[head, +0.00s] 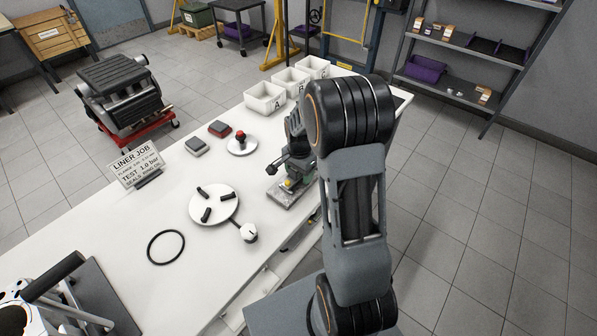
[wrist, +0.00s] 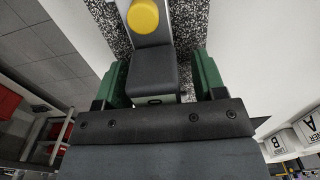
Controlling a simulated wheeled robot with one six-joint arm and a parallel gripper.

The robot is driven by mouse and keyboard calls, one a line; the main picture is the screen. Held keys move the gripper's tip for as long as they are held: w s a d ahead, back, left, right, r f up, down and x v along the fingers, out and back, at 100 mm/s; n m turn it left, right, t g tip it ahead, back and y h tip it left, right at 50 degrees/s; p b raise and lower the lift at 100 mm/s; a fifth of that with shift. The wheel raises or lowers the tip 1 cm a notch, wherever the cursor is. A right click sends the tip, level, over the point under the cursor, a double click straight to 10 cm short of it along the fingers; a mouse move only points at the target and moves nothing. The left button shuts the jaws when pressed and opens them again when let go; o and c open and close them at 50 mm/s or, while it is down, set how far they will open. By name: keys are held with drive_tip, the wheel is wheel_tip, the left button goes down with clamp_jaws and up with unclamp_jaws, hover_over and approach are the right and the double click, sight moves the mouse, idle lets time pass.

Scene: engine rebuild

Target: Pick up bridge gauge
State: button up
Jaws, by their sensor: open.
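The bridge gauge (wrist: 153,76) appears to be the piece with a dark grey block and a round yellow knob (wrist: 143,17), standing on a speckled stone plate (wrist: 108,28). In the head view the plate (head: 282,201) lies near the right edge of the white bench, and the gauge is mostly hidden by my arm. My gripper (wrist: 161,80) is open, with a green finger on each side of the dark block. The fingers look close to the block's sides; I cannot tell whether they touch it.
White lettered bins (head: 265,97) stand at the bench's far end. A round plate (head: 213,213) with black pieces, a black ring (head: 151,252), a sign (head: 138,168) and a red-knobbed disc (head: 241,147) lie left of the gauge. Bare bench (head: 130,215) shows between them.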

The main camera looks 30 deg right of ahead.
drive_tip(key=c, duration=1.2)
drive_tip(key=shift+r, duration=0.15)
